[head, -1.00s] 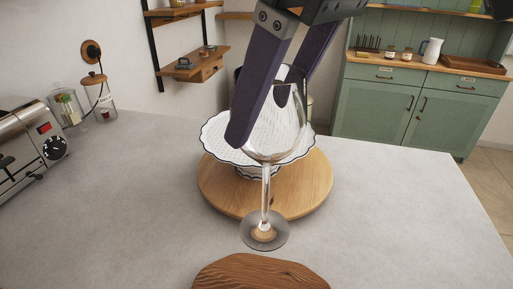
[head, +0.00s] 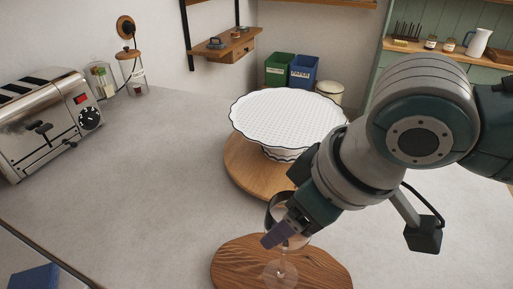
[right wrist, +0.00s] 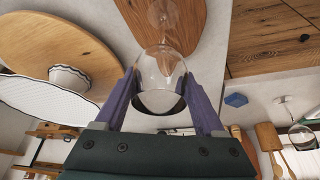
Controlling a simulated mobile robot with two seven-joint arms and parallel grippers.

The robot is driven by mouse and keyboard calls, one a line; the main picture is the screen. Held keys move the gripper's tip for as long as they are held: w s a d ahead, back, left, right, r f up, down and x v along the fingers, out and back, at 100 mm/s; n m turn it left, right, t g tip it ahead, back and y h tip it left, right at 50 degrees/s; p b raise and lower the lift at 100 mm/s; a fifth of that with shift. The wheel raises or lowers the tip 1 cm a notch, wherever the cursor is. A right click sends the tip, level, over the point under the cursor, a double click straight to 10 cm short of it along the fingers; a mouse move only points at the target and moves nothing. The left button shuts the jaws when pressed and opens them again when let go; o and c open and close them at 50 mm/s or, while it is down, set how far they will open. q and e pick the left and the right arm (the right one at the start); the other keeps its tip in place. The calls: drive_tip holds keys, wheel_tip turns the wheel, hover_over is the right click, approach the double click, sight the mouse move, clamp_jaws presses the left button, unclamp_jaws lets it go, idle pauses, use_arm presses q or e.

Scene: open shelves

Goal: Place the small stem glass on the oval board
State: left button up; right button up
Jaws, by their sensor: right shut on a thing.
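The small stem glass (head: 281,272) is clear and roughly upright in the head view. Its foot appears over the oval board (head: 234,264), a dark brown wooden board at the front of the counter. I cannot tell whether the foot touches the wood. My right gripper (head: 285,232) is shut on the glass's bowl, and the arm hides part of the glass. In the right wrist view the bowl (right wrist: 160,72) sits between my two purple fingers (right wrist: 162,98), with stem and foot in front of the oval board (right wrist: 192,28). My left gripper is not in view.
A white scalloped cake stand (head: 288,118) stands on a round wooden board (head: 243,170) just behind the oval board. A toaster (head: 45,120) and glass bottles (head: 134,78) stand at the left. The counter left of the oval board is clear.

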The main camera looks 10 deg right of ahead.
drive_tip(key=shift+f, duration=0.3)
drive_tip(key=shift+f, duration=0.15)
drive_tip(key=o, duration=1)
drive_tip(key=shift+c, duration=0.2)
